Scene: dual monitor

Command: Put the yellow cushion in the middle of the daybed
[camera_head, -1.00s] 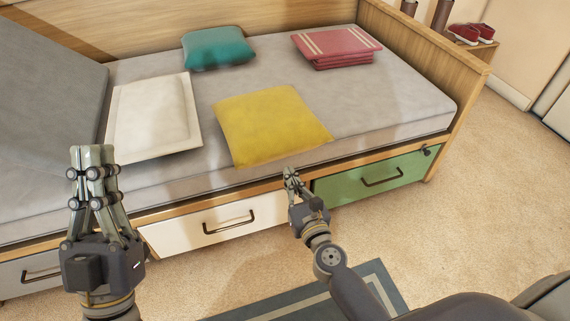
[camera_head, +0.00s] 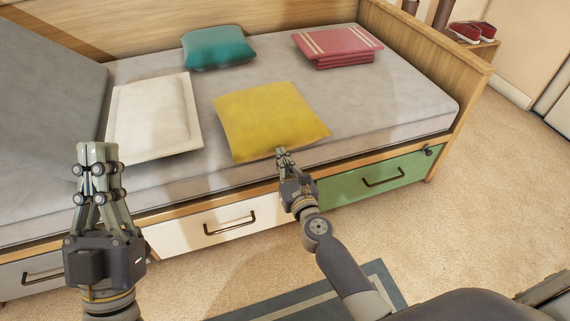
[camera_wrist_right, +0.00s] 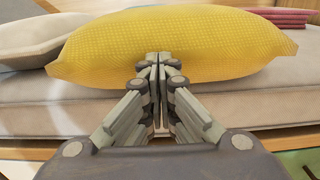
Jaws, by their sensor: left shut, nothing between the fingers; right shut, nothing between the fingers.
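The yellow cushion (camera_head: 270,118) lies on the grey daybed mattress (camera_head: 400,105), near its front edge. It fills the upper part of the right wrist view (camera_wrist_right: 200,40). My right gripper (camera_head: 281,152) is shut and empty at the cushion's front edge. In the right wrist view its fingertips (camera_wrist_right: 158,58) overlap the cushion's front side; I cannot tell whether they touch it. My left gripper (camera_head: 97,150) is shut and empty, in front of the daybed at the left.
A white cushion (camera_head: 155,112) lies left of the yellow one. A teal cushion (camera_head: 218,48) and folded red textiles (camera_head: 338,42) lie toward the back. A wooden end panel (camera_head: 430,50) bounds the right. Drawers (camera_head: 215,222) are shut below. Bare mattress lies behind the yellow cushion.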

